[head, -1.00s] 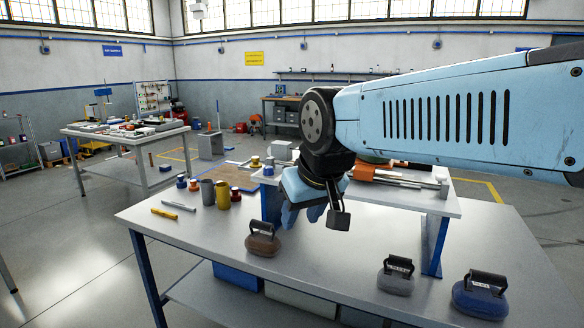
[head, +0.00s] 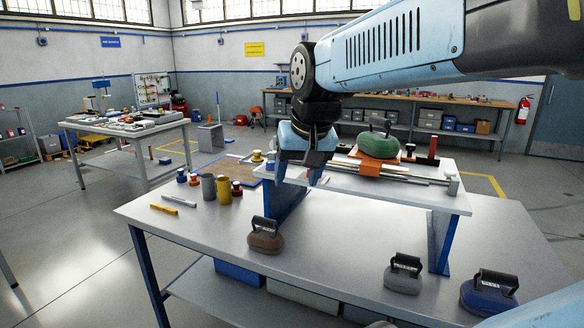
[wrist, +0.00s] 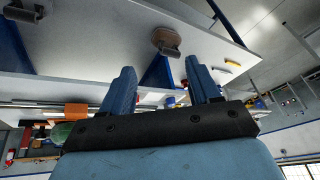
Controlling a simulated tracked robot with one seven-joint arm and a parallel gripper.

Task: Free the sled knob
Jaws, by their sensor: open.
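An orange sled (head: 372,168) sits on metal rails (head: 425,180) on the raised white bench. A green handled weight (head: 377,146) rests on it. The sled also shows at the left of the wrist view (wrist: 76,112). I cannot make out which part is the sled's knob. My gripper (head: 300,180) is open, with its blue fingers pointing down near the left end of the raised bench, left of the sled and apart from it. In the wrist view both fingers (wrist: 160,75) are spread with nothing between them.
Brown (head: 265,238), grey (head: 403,275) and blue (head: 489,297) handled weights stand along the lower table's front. A dark red block (head: 433,149) stands behind the rails.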

